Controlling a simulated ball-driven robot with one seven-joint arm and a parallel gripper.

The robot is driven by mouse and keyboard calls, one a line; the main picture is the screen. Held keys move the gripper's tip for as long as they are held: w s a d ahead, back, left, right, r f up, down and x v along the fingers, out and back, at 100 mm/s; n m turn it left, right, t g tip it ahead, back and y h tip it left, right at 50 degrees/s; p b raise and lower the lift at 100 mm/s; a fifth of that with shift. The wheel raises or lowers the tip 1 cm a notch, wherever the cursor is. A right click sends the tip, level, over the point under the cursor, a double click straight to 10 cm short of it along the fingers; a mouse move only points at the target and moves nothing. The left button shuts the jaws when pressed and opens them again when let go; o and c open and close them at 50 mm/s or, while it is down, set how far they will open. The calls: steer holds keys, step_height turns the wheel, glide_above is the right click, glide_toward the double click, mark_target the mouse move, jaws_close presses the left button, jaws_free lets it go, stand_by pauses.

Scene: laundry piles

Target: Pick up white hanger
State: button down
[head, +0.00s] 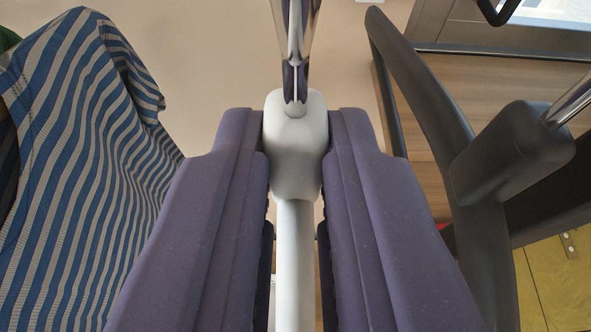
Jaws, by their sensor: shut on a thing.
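The white hanger (295,150) runs up the middle of the head view, with a thick white body and a metal hook (307,40) at the top. My gripper (295,140) has its two dark purple fingers on either side of the hanger and is shut on it. The hanger's lower part continues between the fingers toward the bottom edge of the picture. The fingers hide parts of its sides, and the rest of its shape is out of view.
A blue and grey striped cloth (75,170) hangs at the left. A black hanger (480,190) with a metal hook is close at the right. A wooden surface (500,90) lies behind it, and a yellowish panel (550,285) shows at the lower right. Pale floor (220,70) shows at the upper left.

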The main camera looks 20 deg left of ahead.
mark_target(294, 58)
step_height(294, 58, up, 4)
steer(key=shift+s+f+p, duration=0.15)
steer(key=shift+p, duration=0.15)
steer(key=s+d+b, duration=0.2)
steer(key=s+b, duration=0.2)
steer(key=s, duration=0.3)
steer(key=s+d+r+b, duration=0.1)
steer(key=s+b, duration=0.3)
steer(key=s, duration=0.4)
steer(key=shift+d, duration=0.75)
steer(key=shift+s+r, duration=0.1)
